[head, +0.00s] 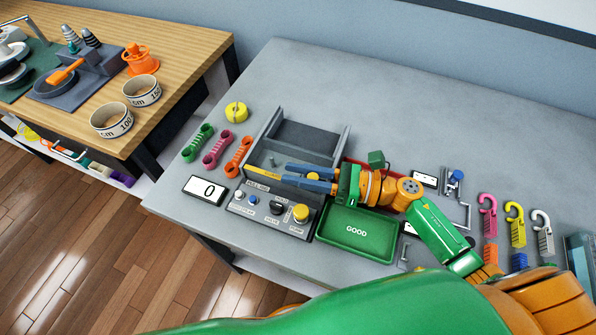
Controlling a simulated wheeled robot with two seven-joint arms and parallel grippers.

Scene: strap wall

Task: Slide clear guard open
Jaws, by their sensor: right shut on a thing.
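A grey fixture (296,129) with raised side walls stands in the middle of the grey bench. A yellow bar (262,173) crosses its front, just behind the button panel; it looks like the edge of the clear guard. The guard's clear pane itself is hard to make out. My right gripper (284,174) reaches in from the right over the fixture's front, its blue fingers pointing left. It is shut on the right end of the yellow bar, though the fingers partly hide the contact. My left gripper is not in view.
The control panel (267,213) with knobs and a yellow button sits in front. A display reading 0 (205,190), coloured straps (218,149) and a yellow roll (236,112) are at left. Hooks (516,222) lie at right. The bench's back is clear.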

